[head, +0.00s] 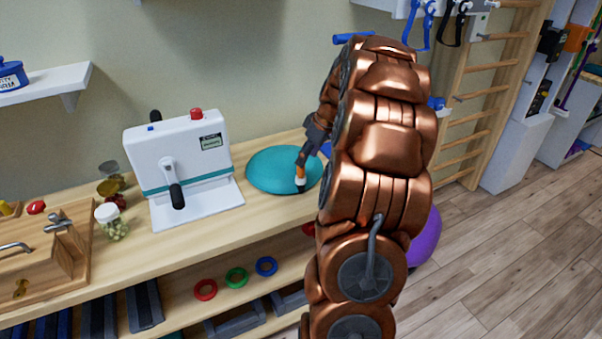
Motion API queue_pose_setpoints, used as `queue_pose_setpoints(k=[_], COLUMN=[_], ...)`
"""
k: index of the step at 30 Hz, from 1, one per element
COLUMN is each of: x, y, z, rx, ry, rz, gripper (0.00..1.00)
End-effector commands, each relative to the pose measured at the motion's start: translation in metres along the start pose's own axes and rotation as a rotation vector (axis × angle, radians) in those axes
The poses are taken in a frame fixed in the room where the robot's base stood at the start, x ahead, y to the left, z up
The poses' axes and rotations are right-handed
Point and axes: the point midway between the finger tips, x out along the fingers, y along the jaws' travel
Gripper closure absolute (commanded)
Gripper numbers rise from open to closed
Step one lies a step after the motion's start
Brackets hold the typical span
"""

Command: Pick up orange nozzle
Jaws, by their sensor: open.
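The orange nozzle (300,173), a small orange piece with a pale lower end, shows at the right part of the teal disc (268,168) on the wooden counter. I cannot tell whether it stands on the disc or just in front of it. My gripper (303,161) is dark grey, reaches down from the right and has its fingertips at the top of the nozzle. It is open. The fingers partly cover the nozzle's upper end, and I cannot tell whether they touch it.
A white device (185,150) with a black-handled crank stands left of the disc. A jar (112,222) of green pieces is further left. Red, green and blue rings lie on the shelf below. A purple ball (427,238) is behind my arm.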

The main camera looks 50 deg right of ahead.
Motion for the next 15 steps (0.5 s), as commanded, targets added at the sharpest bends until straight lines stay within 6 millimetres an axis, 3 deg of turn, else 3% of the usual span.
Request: queue_pose_setpoints(k=[7,15], x=[0.017,0.052], y=[-0.002,-0.001], z=[0.000,-0.001], rx=[0.002,0.000], ry=[-0.003,-0.003], rz=[-0.006,-0.003], gripper=[0.44,0.44])
